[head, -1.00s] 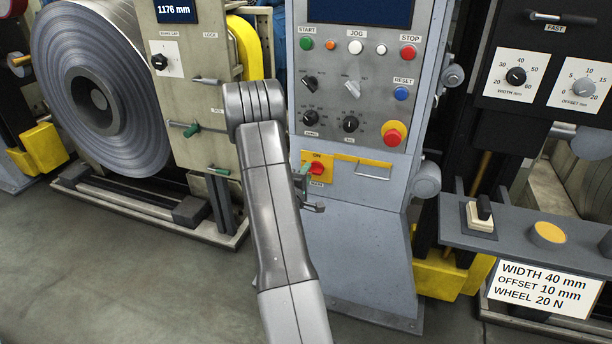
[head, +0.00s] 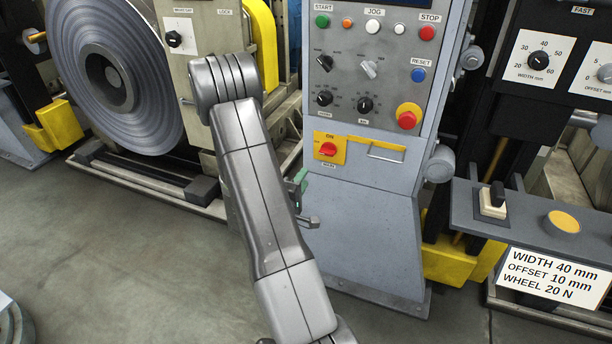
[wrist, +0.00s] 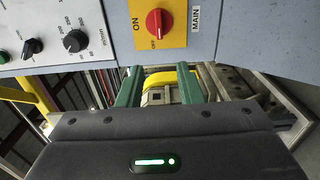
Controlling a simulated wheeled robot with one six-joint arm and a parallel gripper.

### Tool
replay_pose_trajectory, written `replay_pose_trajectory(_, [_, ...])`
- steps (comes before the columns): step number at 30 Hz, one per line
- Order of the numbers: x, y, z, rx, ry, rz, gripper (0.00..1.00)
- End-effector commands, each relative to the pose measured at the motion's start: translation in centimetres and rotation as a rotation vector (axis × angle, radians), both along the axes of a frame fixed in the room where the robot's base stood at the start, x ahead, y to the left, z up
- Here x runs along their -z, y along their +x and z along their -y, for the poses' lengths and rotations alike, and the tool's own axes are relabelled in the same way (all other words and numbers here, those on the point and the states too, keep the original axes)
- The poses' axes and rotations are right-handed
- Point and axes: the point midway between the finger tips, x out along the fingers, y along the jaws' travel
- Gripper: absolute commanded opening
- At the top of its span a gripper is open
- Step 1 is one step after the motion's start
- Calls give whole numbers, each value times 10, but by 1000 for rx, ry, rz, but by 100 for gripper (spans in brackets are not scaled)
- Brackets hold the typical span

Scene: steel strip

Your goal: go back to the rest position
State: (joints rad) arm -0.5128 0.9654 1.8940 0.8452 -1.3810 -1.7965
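My gripper (wrist: 160,76) shows in the wrist view as two green fingers held apart, with nothing between them. In the head view the gripper (head: 305,205) is mostly hidden behind my grey arm; a green piece and a dark grey part stick out to its right. It is in front of the lower part of the grey control cabinet (head: 365,235), just below and left of the red main switch (head: 328,149) on its yellow plate. The switch also shows in the wrist view (wrist: 159,23), apart from the fingers.
A large steel coil (head: 150,120) stands behind at left, next to a beige machine panel (head: 183,60). Grey floor (head: 110,260) lies open at lower left.

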Motion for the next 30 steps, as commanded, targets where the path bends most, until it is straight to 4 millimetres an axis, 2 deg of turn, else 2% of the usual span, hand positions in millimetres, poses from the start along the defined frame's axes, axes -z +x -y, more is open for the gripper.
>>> replay_pose_trajectory(9, [0, -1, 0, 1, 0, 0, 33])
replay_pose_trajectory(14, [0, 7, 3, 3, 1, -1, 33])
replay_pose_trajectory(17, [0, 20, 8, 4, 3, 2, 33])
replay_pose_trajectory(30, [0, 101, 34, 5, 3, 2, 33])
